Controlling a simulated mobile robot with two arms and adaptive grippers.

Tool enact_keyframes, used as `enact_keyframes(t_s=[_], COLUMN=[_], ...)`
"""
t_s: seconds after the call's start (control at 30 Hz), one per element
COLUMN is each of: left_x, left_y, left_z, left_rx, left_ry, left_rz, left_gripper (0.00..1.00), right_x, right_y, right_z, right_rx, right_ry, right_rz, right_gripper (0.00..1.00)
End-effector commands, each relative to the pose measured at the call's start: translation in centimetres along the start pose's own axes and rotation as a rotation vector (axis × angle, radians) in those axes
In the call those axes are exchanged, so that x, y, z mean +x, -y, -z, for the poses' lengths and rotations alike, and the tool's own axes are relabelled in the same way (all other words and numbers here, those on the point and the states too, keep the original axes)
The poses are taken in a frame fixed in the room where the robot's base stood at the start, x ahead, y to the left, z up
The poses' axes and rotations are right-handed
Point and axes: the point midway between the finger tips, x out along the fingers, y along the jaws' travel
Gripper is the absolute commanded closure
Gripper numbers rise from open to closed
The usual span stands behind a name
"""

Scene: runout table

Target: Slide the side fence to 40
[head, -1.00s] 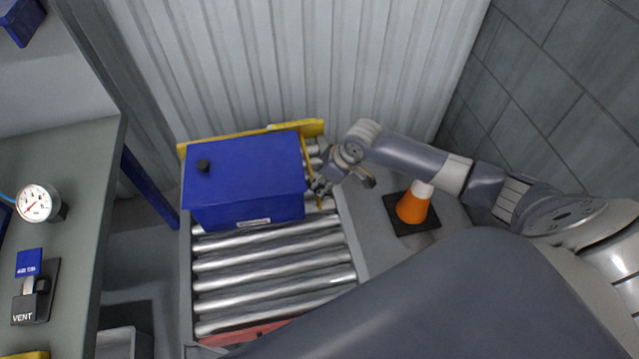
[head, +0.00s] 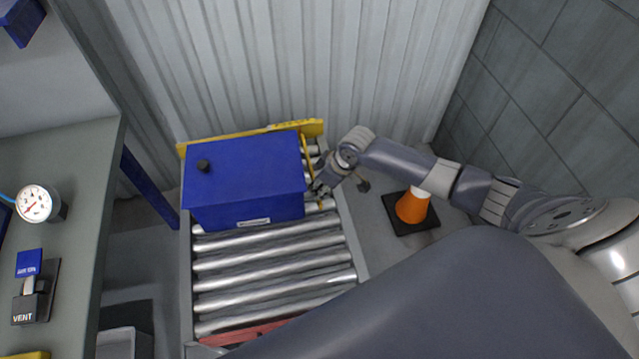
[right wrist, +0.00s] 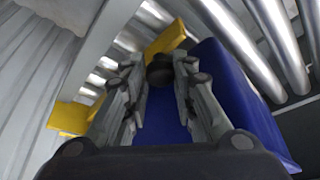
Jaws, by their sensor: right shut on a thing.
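The yellow side fence (head: 308,155) stands along the right side of a blue box (head: 245,180) on the roller table. Only a thin strip of it shows in the head view. My right gripper (head: 318,188) is at the fence's near part, right of the box. In the right wrist view my right gripper (right wrist: 160,85) is shut on a dark round knob (right wrist: 160,68), with yellow fence metal (right wrist: 167,40) just behind it. The blue box (right wrist: 235,85) lies close beyond the fingers. No scale number can be read. My left gripper is not in view.
A yellow stop bar (head: 220,141) runs behind the box, with small unreadable marks. Bare rollers (head: 270,262) lie in front of it. An orange cone (head: 413,206) stands right of the table. A bench with a gauge (head: 35,203) is at the left.

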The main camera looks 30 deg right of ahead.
Motion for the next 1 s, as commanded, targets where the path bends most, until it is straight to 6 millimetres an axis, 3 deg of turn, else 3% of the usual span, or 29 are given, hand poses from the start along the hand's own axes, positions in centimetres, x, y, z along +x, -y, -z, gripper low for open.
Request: enact_keyframes(t_s=[0.2,0.47,0.5,0.53,0.87,1.0], left_x=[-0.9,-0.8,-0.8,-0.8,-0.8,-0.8], left_y=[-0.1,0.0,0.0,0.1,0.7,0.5], left_z=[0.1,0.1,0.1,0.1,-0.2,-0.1], left_rx=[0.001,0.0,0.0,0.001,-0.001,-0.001], left_ry=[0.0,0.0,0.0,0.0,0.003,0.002], left_rz=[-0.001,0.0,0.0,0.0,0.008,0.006], left_gripper=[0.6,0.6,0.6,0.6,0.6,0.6], right_x=[-1.0,-1.0,-1.0,-1.0,-1.1,-2.0], right_y=[-2.6,-2.8,-2.8,-2.8,-2.6,-2.7], right_z=[-2.3,-2.4,-2.4,-2.4,-2.3,-2.4], right_rx=[0.003,0.001,0.001,0.001,0.001,0.001], right_ry=[0.006,0.005,0.005,0.005,0.004,0.004], right_rz=[-0.006,-0.008,-0.008,-0.008,-0.005,-0.005], right_gripper=[1.0,1.0,0.69,0.66,0.66,0.66])
